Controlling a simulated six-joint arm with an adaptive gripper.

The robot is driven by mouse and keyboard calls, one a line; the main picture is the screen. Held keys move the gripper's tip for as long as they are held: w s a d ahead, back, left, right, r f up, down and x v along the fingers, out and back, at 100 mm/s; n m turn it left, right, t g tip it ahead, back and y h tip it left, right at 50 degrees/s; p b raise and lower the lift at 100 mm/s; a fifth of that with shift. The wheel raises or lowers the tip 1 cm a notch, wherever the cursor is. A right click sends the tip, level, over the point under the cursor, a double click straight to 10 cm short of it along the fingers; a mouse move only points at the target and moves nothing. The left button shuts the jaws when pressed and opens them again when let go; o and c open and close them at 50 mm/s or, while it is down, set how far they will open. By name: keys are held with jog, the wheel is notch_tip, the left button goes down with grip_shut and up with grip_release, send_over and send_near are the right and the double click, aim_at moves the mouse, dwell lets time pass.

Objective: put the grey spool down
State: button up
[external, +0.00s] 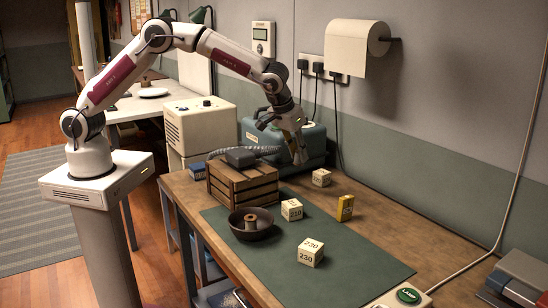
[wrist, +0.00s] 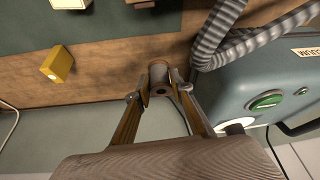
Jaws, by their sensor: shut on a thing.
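The grey spool (wrist: 158,75), with wood-coloured ends, sits between my fingertips in the wrist view. My gripper (wrist: 157,90) is shut on it, one finger on each side. In the external view my gripper (external: 299,158) points down beside the teal vacuum case, to the right of the wooden crate. The spool is too small and dark to make out clearly there, and I cannot tell its exact height over the table. A second spool (external: 250,221), brownish, stands in a dark bowl (external: 238,232) on the green mat (external: 347,269).
The wooden crate (external: 242,186) bears a dark vacuum head with a ribbed hose. The teal vacuum case (external: 313,145) stands by the wall. Number cubes (external: 311,253) and a yellow box (external: 345,208) stand around the mat. The mat's front right part is clear.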

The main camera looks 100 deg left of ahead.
jog(key=w+d+m+t+h, duration=0.1)
jog(key=w+d+m, duration=0.1)
jog(key=d, duration=1)
jog(key=w+d+f+m+t+h, duration=0.1)
jog(key=w+d+m, duration=0.2)
jog(key=d, duration=0.9)
jog(key=w+d+m, duration=0.3)
jog(key=w+d, duration=0.2)
jog(key=d, duration=0.8)
jog(key=shift+w+f+t+h, duration=0.2)
jog(key=shift+w+t+h, duration=0.1)
jog(key=shift+t+h, duration=0.1)
jog(key=d+m, duration=0.1)
jog(key=d, duration=0.2)
jog(key=s+d, duration=0.1)
jog(key=d, duration=0.3)
jog(key=d+m+h, duration=0.1)
jog(key=d, duration=0.3)
jog(key=shift+s+f+m, duration=0.15)
jog(key=shift+s+m, duration=0.05)
jog(key=shift+m, duration=0.1)
jog(key=shift+f, duration=1.35)
jog(key=shift+f, duration=0.15)
jog(key=shift+f, duration=2.5)
